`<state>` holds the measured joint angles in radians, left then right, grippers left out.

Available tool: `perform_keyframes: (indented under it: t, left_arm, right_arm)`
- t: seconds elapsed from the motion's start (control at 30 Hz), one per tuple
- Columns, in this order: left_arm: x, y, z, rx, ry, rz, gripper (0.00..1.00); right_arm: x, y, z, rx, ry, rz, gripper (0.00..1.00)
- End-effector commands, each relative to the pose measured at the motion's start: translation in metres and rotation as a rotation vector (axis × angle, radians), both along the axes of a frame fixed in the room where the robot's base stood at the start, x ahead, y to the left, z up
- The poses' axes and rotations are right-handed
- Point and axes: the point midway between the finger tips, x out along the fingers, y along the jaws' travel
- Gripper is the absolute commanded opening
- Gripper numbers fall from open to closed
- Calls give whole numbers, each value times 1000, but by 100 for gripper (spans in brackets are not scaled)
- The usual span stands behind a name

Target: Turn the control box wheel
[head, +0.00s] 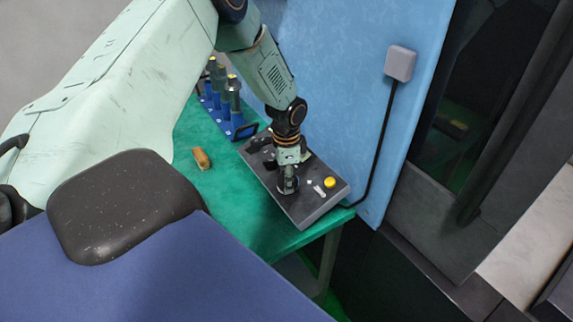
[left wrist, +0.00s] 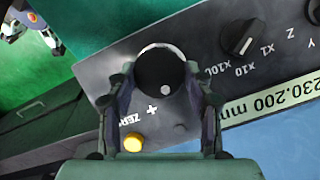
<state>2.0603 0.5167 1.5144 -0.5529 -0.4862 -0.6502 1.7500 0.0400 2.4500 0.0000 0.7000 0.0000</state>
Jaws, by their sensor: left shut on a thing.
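The control box (head: 318,207) is a dark grey slanted panel on the green table, also seen in the left wrist view (left wrist: 100,72). Its wheel (left wrist: 160,66) is a round black disc with a pale rim arc and a small light knob. My left gripper (head: 288,187) points down onto the box. In the left wrist view its fingers (left wrist: 160,80) lie on either side of the wheel and are shut on it. In the head view the gripper hides most of the wheel.
A yellow button (head: 330,182), a selector knob (left wrist: 240,38) and a display (left wrist: 275,97) sit near the wheel. A blue rack of tools (head: 230,112) stands behind left. A small orange-brown block (head: 201,159) lies on the green table (head: 240,215). A blue panel (head: 330,80) rises behind.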

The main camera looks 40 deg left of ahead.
Motion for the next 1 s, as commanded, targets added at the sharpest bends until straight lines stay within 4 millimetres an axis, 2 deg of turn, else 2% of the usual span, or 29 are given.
perform_keyframes:
  t: [1.0]
  left_arm:
    - [-7, 4, -6, -336, 112, 857, 20]
  right_arm:
    - [0, 0, -11, 0, 0, 0, 40]
